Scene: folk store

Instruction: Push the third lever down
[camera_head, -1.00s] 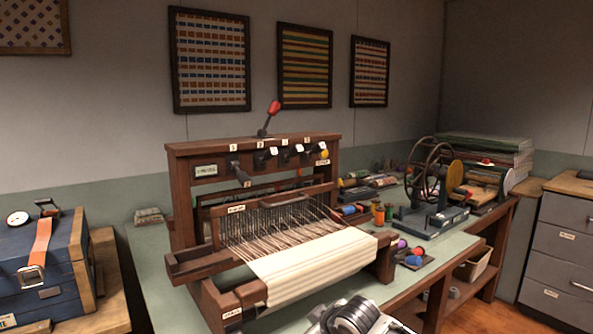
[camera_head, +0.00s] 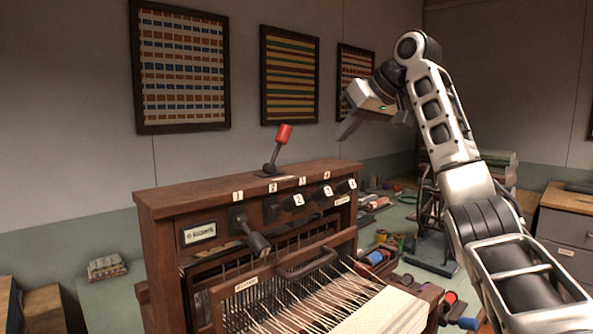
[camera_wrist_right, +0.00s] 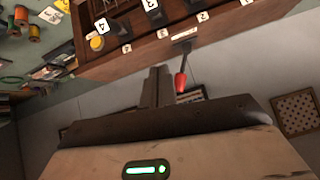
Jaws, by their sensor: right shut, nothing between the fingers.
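The wooden loom (camera_head: 160,205) has a row of numbered dark levers on its upper front. The third lever (camera_head: 315,194), with a white "3" tag, sticks out level with the second lever (camera_head: 284,205) and fourth lever (camera_head: 342,187). The first lever (camera_head: 252,236) tilts downward. In the right wrist view the third lever (camera_wrist_right: 155,17) is at the top edge, partly cut off. My right gripper (camera_head: 346,131) is shut and empty, above and behind the loom's right end, apart from the levers. Its fingers (camera_wrist_right: 158,84) also show in the wrist view. My left gripper is out of view.
A red-handled lever (camera_head: 283,136) stands up from the loom's top, left of my right gripper. Spools (camera_head: 375,257) and a wheel device stand right of the loom. Framed textiles (camera_head: 290,72) hang on the back wall. Air above the loom's front is clear.

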